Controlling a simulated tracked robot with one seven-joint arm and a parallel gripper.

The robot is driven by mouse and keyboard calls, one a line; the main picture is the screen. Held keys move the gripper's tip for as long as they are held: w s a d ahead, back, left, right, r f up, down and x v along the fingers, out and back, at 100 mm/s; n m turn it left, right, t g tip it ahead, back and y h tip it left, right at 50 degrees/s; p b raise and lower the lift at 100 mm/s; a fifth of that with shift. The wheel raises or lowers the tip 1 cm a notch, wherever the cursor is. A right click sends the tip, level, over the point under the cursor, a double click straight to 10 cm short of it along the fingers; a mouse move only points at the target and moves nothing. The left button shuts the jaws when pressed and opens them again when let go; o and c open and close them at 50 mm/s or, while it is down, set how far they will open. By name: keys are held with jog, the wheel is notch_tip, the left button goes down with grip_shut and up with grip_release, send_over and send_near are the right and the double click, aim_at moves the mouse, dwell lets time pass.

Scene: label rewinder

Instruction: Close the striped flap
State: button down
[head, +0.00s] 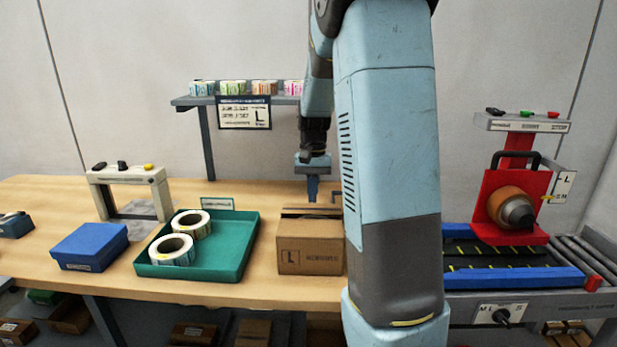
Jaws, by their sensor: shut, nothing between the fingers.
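A brown cardboard box (305,256) marked L stands on the wooden table, left of my upper arm. A dark-edged strip (308,211) shows along its top far edge. It may be the striped flap, but its stripes and angle are too small to tell. My gripper (313,198) points down just behind and above the box's far side. Its fingers are together with nothing held. I cannot tell whether it touches the box. My arm hides the right part of the box and whatever lies behind it.
A green tray (240,264) with two label rolls (172,249) stands left of the box, beside a blue box (90,245). A red rewinder (517,185) and roller conveyor (590,262) stand at right.

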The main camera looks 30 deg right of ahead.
aim_at(312, 214)
jog(key=shift+s+a+f, duration=0.1)
jog(key=shift+s+f, duration=0.05)
jog(key=shift+f, duration=0.65)
jog(key=shift+s+a+f, duration=0.1)
jog(key=shift+f, duration=0.7)
jog(key=shift+d, duration=0.1)
jog(key=shift+s+a+f, duration=0.25)
jog(key=shift+s+f, duration=0.15)
jog(key=shift+f, duration=0.35)
jog(key=shift+r, duration=0.15)
jog(key=shift+w+r, duration=0.15)
jog(key=shift+r, duration=0.9)
notch_tip(312, 214, up, 13)
